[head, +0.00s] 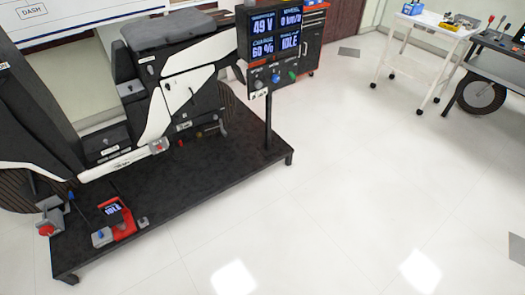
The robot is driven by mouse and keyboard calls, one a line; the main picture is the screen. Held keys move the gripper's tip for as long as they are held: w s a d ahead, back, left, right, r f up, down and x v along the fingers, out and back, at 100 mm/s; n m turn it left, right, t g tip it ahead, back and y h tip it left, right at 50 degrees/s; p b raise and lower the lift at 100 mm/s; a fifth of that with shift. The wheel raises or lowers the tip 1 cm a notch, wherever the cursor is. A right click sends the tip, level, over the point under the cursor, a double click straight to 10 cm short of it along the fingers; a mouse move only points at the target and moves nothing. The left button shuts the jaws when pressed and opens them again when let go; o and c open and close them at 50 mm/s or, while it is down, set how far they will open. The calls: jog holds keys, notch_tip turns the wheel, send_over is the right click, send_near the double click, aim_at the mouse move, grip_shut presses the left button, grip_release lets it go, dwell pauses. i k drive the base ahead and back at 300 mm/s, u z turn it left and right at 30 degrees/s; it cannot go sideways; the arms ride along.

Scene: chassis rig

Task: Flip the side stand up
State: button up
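A black and white motorbike or scooter chassis (165,85) stands on a low dark platform (200,180) at the left of the head view. The side stand is not clearly identifiable at this size. A thin dark bar with a blue tip (71,196) shows low beside the chassis, near the front of the platform; I cannot tell if it is the stand. A small part with a red face (159,146) sits on the chassis's lower edge. My gripper is not in view.
A display post (276,52) on the platform reads 49 V, 60 % and IDLE. A red device (122,222) and a grey-red block (50,214) sit at the platform's front left. A white cart (430,27) stands at the back right. The pale floor between is clear.

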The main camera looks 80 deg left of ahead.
aim_at(120, 196)
jog(key=u, duration=3.8)
jog(key=i, duration=1)
jog(key=u, duration=0.05)
jog(key=k, duration=0.65)
jog(key=u, duration=0.25)
jog(key=i, duration=0.4)
jog(key=u, duration=0.5)
jog(key=i, duration=1.4)
jog(key=z, duration=0.3)
